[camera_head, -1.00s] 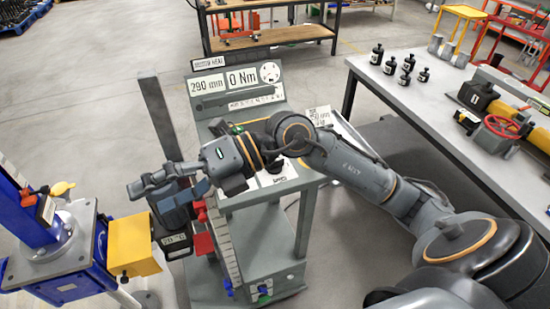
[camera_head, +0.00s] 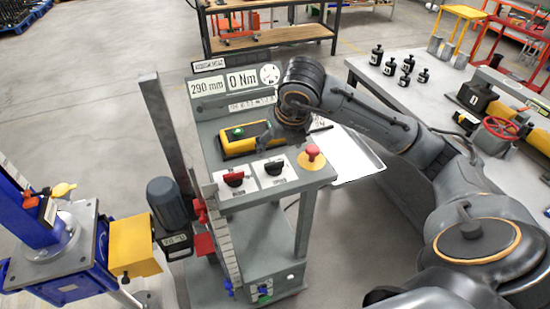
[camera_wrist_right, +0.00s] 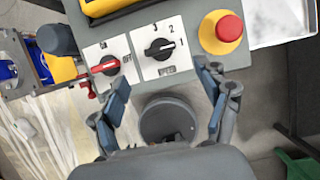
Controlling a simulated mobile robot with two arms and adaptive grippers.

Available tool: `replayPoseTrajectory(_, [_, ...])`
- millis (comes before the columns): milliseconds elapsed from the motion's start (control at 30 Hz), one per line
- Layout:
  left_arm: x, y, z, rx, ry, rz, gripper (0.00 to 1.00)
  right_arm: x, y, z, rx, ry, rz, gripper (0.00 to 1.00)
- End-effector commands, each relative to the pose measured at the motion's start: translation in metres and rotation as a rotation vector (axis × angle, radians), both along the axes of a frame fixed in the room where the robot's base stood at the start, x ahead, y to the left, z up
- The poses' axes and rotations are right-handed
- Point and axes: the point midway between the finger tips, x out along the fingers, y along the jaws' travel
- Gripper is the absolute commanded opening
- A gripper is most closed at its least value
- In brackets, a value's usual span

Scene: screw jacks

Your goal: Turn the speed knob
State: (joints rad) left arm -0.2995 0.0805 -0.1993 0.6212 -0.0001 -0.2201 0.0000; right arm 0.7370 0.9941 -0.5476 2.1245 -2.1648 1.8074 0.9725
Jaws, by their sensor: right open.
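The black-handled knob (camera_head: 274,167) sits on a white plate on the grey console's sloping panel. In the right wrist view this black knob (camera_wrist_right: 159,49) has marks 1 and 2 at its right, which fits a speed knob. A red-handled knob (camera_head: 235,179) sits left of it, also seen in the wrist view (camera_wrist_right: 106,65). My right gripper (camera_wrist_right: 163,80) is open and empty, its fingers spread to either side below the black knob, apart from it. In the head view the right hand hangs over the panel behind the knobs, its fingertips partly hidden. My left gripper is out of view.
A red mushroom button (camera_head: 313,153) on yellow stands right of the knobs. A yellow box (camera_head: 243,140) with a green button is behind them. The console display (camera_head: 241,80) reads 290 mm and 0 Nm. A blue-yellow jack (camera_head: 60,250) stands left; a workbench (camera_head: 440,110) is at right.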

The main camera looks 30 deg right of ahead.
Motion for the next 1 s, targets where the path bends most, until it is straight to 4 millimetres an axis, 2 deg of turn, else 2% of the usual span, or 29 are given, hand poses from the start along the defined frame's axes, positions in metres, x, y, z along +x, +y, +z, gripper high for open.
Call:
replayPoseTrajectory(200, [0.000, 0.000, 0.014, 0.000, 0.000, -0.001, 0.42, 0.017, -0.004, -0.043, 0.000, 0.007, 0.001, 0.75])
replayPoseTrajectory(400, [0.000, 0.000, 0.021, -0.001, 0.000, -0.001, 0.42, 0.028, -0.006, -0.071, 0.001, 0.004, 0.002, 0.75])
replayPoseTrajectory(600, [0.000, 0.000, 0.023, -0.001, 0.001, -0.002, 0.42, 0.033, -0.007, -0.082, 0.001, 0.001, 0.004, 0.75])
replayPoseTrajectory(867, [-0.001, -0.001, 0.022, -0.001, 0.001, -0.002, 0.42, 0.033, -0.007, -0.084, 0.001, 0.000, 0.004, 0.75])
replayPoseTrajectory(1000, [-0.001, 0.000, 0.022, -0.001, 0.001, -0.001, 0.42, 0.033, -0.007, -0.083, 0.001, 0.000, 0.004, 0.47])
